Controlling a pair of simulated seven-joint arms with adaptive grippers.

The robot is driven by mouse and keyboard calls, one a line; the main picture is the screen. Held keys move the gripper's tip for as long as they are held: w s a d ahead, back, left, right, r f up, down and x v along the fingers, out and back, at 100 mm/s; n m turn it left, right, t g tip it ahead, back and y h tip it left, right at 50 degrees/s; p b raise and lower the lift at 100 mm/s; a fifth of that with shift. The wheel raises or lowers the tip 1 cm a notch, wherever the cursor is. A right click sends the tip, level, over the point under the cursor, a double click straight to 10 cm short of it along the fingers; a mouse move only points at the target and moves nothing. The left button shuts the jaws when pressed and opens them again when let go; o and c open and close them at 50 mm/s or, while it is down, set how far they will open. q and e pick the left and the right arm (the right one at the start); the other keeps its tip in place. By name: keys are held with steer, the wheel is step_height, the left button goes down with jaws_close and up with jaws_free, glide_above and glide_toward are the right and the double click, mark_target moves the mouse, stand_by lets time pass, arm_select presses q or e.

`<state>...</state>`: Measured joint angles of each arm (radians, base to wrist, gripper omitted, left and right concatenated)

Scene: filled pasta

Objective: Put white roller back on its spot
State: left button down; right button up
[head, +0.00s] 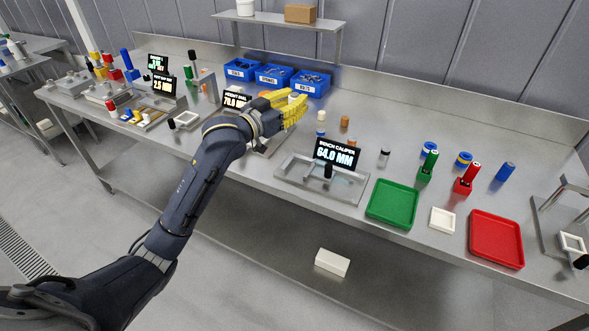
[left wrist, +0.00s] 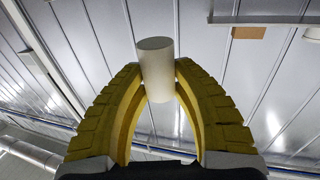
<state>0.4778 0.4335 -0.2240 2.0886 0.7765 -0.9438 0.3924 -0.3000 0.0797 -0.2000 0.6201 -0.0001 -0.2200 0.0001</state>
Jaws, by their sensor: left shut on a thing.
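The white roller (left wrist: 156,68) is a plain off-white cylinder. In the left wrist view it stands between the tips of my left gripper's yellow fingers (left wrist: 158,85), which are shut on its sides. In the head view my left gripper (head: 290,102) is over the back middle of the bench, in front of the blue bins, and the roller (head: 294,97) shows between its yellow fingers. The roller's spot cannot be told for certain.
The bench caliper (head: 318,179) reads 64.0 MM. Small rollers (head: 321,115) stand behind it. Blue bins (head: 310,83) line the back. My left forearm passes near the height gauge display (head: 237,98). Green and red holders (head: 466,180) stand at right.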

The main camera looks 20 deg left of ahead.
arm_select(q)
step_height(320, 180, down, 20)
steer(key=shift+r, duration=0.25)
steer(key=c, duration=1.1)
jaws_free()
steer(key=shift+c, duration=0.2)
steer(key=shift+f, duration=0.1)
